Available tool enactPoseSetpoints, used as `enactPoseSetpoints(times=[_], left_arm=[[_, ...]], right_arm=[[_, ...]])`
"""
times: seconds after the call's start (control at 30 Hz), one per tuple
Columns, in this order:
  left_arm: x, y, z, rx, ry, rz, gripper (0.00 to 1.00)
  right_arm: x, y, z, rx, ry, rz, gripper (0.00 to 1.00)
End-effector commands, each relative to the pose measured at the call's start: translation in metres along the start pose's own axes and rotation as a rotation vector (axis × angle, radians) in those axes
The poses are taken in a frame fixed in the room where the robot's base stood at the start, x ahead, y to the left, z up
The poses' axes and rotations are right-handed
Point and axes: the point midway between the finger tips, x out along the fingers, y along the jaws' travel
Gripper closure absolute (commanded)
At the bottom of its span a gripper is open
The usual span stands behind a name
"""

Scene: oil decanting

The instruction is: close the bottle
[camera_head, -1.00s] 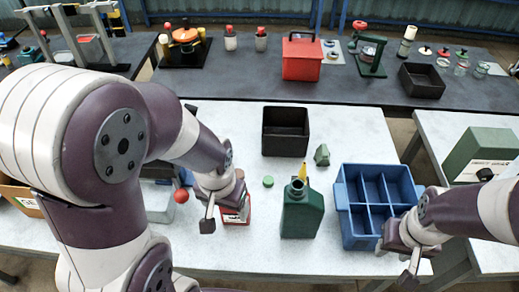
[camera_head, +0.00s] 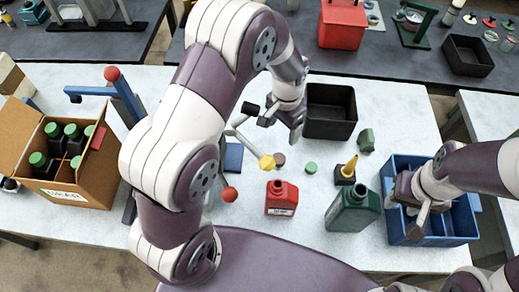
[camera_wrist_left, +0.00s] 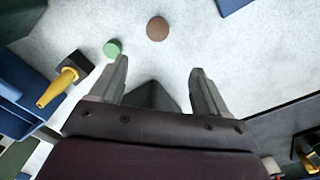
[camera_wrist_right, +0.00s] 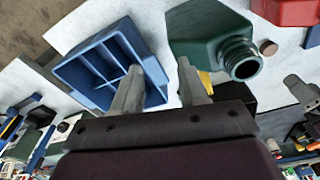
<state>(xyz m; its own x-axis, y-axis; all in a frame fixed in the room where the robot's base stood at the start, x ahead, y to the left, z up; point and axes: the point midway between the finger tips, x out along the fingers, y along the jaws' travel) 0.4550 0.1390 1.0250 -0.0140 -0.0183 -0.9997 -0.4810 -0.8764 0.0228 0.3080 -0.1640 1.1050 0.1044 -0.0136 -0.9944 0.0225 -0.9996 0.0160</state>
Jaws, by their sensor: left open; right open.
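A dark green bottle (camera_head: 352,212) stands upright with its mouth uncovered; its threaded neck faces the right wrist view (camera_wrist_right: 242,60). A smaller red bottle (camera_head: 281,198) stands uncovered to its left. A green cap (camera_head: 311,168) and a brown cap (camera_head: 279,158) lie apart on the white table; both show in the left wrist view, green (camera_wrist_left: 112,48) and brown (camera_wrist_left: 157,28). My left gripper (camera_head: 281,122) is open and empty, beyond the caps by the black bin. My right gripper (camera_head: 415,222) is open over the blue divided crate (camera_head: 393,238), right of the green bottle.
A yellow nozzle on a black base (camera_head: 348,170) stands behind the green bottle. A black bin (camera_head: 331,125) and a small green block (camera_head: 366,139) are farther back. A red-knobbed blue stand (camera_head: 126,97) and an open carton of bottles (camera_head: 95,190) are left.

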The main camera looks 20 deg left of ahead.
Motion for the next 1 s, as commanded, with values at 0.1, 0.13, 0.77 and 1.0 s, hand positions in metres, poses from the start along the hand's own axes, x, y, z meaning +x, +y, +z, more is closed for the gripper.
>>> enactPoseSetpoints(times=[0.1, 0.13, 0.77, 1.0], left_arm=[[0.014, 0.001, -0.002, 0.005, 0.001, 0.000, 0.24], [0.014, 0.001, -0.002, 0.005, 0.001, 0.000, 0.24], [0.066, 0.001, 0.000, 0.004, -0.003, 0.001, 0.24], [0.086, 0.000, -0.001, 0.003, 0.002, 0.000, 0.24]], right_arm=[[0.014, 0.000, 0.002, 0.000, 0.001, 0.000, 0.57], [0.013, 0.000, 0.002, 0.001, 0.001, 0.000, 0.57], [-0.002, 0.000, 0.000, 0.001, 0.001, 0.000, 0.57], [-0.004, 0.000, 0.000, 0.001, 0.001, 0.000, 0.57]])
